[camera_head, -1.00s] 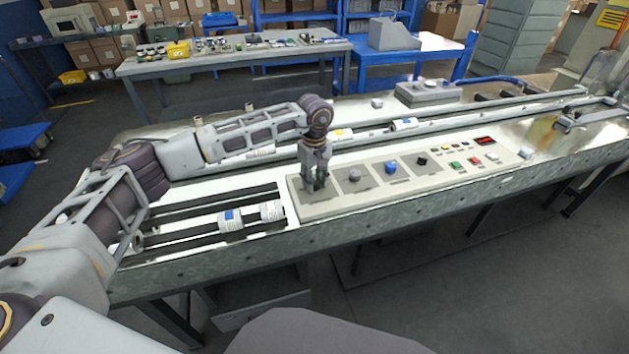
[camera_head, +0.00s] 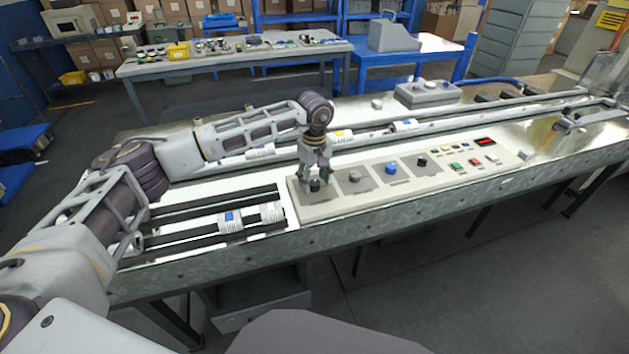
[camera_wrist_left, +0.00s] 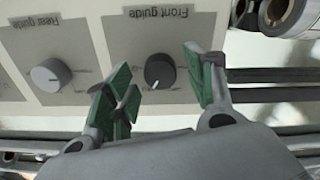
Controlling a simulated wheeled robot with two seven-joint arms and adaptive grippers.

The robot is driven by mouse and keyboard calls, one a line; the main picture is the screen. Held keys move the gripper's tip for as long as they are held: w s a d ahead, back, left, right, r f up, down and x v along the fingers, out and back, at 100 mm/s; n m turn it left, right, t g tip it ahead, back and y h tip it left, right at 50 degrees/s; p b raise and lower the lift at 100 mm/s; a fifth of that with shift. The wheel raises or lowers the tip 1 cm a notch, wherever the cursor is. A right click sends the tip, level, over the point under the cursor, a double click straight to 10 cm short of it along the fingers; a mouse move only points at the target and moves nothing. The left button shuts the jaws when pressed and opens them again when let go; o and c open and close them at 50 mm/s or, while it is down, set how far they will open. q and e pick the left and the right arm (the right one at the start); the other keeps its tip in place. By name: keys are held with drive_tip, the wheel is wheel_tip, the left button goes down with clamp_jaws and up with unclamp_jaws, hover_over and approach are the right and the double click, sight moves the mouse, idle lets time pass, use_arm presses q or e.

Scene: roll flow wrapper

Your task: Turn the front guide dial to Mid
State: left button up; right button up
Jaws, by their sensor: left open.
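The front guide dial (camera_wrist_left: 160,71) is a black knob on a grey plate labelled "Front guide", upside down in the left wrist view. A white pointer line shows on its lower left part; the scale words are too blurred to read. In the head view the dial (camera_head: 315,186) is at the left end of the control panel (camera_head: 420,188). My left gripper (camera_wrist_left: 160,95) is open, with green-padded fingers apart on either side of the dial. In the head view the left gripper (camera_head: 314,180) is pointing down just above the dial. My right gripper is not in view.
The grey rear guide dial (camera_wrist_left: 50,75) sits beside it on the panel. A blue knob (camera_head: 391,168), another black knob (camera_head: 422,161) and several coloured buttons are farther right. Dark rails with white rolls (camera_head: 231,221) lie left of the panel.

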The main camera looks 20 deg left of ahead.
sight(315, 182)
use_arm(q)
wheel_tip(315, 182, up, 11)
idle(0.6)
